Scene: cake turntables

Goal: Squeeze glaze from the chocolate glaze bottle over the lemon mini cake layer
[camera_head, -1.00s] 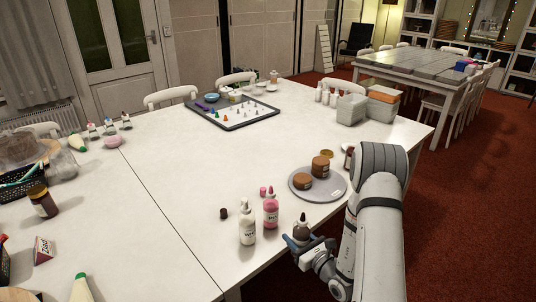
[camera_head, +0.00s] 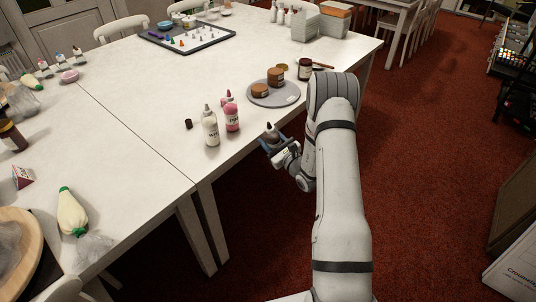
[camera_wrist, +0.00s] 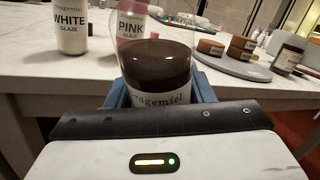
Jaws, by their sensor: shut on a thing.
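My gripper (camera_head: 276,147) is shut on the chocolate glaze bottle (camera_head: 271,132), a clear bottle of dark brown glaze with a pointed tip. It is held upright just off the table's front edge, apart from the cakes. In the wrist view the bottle (camera_wrist: 160,68) stands between blue fingers; its label is partly hidden. Two brown labelled mini cake layers, a nearer one (camera_head: 260,90) and a farther, taller one (camera_head: 275,77), rest on a grey turntable (camera_head: 285,98). They also show in the wrist view (camera_wrist: 211,47). I cannot read which is lemon.
White glaze (camera_head: 211,130) and pink glaze (camera_head: 232,119) bottles stand left of my gripper, with a small dark cap (camera_head: 188,124) beside them. A dark jar (camera_head: 305,69) stands right of the turntable. The table between the bottles and turntable is clear.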

